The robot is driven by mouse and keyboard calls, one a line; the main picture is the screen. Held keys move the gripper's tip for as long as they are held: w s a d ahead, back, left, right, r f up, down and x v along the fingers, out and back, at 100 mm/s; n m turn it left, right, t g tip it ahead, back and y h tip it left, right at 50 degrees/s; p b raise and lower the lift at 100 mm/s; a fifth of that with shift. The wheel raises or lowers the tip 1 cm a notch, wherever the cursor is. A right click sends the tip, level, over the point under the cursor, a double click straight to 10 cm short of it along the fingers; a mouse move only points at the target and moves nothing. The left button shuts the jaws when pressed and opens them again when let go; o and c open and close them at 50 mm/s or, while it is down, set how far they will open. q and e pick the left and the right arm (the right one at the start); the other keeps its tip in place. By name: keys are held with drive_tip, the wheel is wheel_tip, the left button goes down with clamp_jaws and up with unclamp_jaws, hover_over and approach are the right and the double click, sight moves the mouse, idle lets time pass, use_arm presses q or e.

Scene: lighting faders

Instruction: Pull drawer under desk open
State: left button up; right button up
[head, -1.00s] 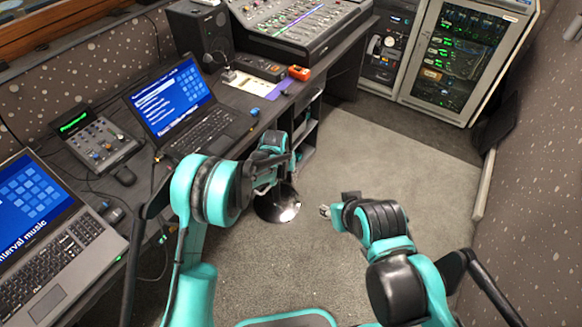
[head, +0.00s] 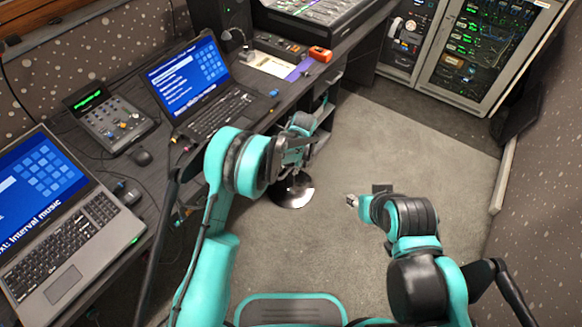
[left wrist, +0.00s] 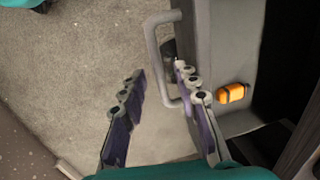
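In the left wrist view, a grey bar handle (left wrist: 157,62) stands out from a grey front (left wrist: 207,65), which looks like the drawer under the desk. The two dark, purple-sided fingers of my left gripper (left wrist: 162,112) are spread apart. The handle's bar lies between them in the picture, closer to the right finger; I cannot tell whether they touch. In the head view my left gripper (head: 310,123) is by the desk's open side, partly hidden by its own arm. My right gripper (head: 351,200) hangs over the carpet, its fingers too small to read.
A round black base (head: 293,190) stands on the floor beneath my left arm. An equipment rack (head: 487,50) is at the back. The carpet (head: 430,150) on the right is clear.

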use_arm(q)
clamp_jaws()
drive_tip(key=s+d, duration=0.1)
drive_tip(key=d, duration=0.1)
drive_tip(key=s+d, duration=0.2)
idle(0.4)
unclamp_jaws()
drive_tip(key=shift+r, duration=0.15)
wheel_tip(320, 180, up, 12)
drive_tip(key=s+d, duration=0.1)
drive_tip(key=d, duration=0.1)
drive_tip(key=shift+s+f, duration=0.15)
drive_tip(key=shift+f, duration=0.05)
